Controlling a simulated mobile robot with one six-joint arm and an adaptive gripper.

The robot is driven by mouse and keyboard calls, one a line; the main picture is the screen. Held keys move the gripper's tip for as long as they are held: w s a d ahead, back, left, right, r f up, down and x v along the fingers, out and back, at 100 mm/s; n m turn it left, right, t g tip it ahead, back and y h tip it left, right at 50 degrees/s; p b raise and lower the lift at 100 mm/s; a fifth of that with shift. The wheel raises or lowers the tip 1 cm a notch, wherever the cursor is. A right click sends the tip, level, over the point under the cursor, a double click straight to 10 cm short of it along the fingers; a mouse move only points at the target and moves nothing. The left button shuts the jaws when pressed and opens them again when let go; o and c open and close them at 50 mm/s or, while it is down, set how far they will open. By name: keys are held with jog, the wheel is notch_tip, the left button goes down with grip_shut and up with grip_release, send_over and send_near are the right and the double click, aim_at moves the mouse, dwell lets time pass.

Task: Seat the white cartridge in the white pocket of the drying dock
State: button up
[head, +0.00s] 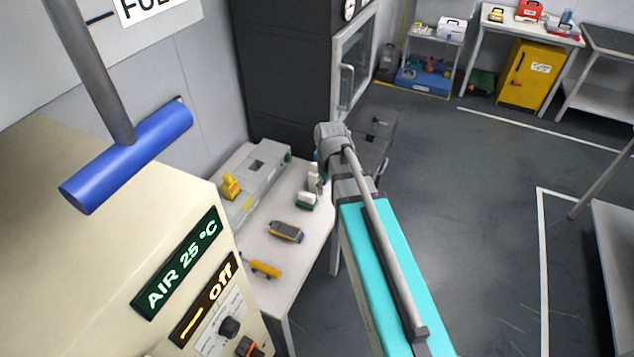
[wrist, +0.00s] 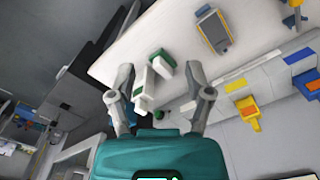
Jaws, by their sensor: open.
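The white cartridge (wrist: 147,88) stands on the table between the fingers of my gripper (wrist: 165,81) in the wrist view. The fingers are apart, and I cannot tell whether either touches it. In the head view it (head: 313,174) shows just left of my wrist, which hides most of the gripper. The grey drying dock (wrist: 214,100) lies to the right of my gripper, with yellow and blue marks along its edge. A pale mark near my right finger may be the white pocket, partly hidden. In the head view the dock (head: 268,178) runs along the table's far left side.
A green-and-white block (wrist: 162,64) stands close beside the cartridge. A yellow piece (wrist: 248,110) is at the dock. A yellow-grey meter (head: 285,231) and a yellow-handled tool (head: 262,268) lie on the white table (head: 312,240). A cream oven (head: 110,230) blocks the left foreground.

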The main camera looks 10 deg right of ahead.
aim_at(315, 163)
jog(key=w+r+n+p, duration=0.3)
jog(key=w+n, duration=0.4)
jog(key=w, duration=1.3)
jog(key=shift+r, duration=0.3)
jog(key=shift+w+f, duration=0.1)
notch_tip(315, 163, down, 8)
jog(key=b, duration=0.8)
jog(key=shift+f+b, duration=0.25)
jog(key=shift+b, duration=0.05)
jog(key=shift+f, duration=0.1)
notch_tip(315, 163, down, 5)
jog(key=b, duration=0.5)
jog(key=shift+a, duration=0.1)
grip_shut()
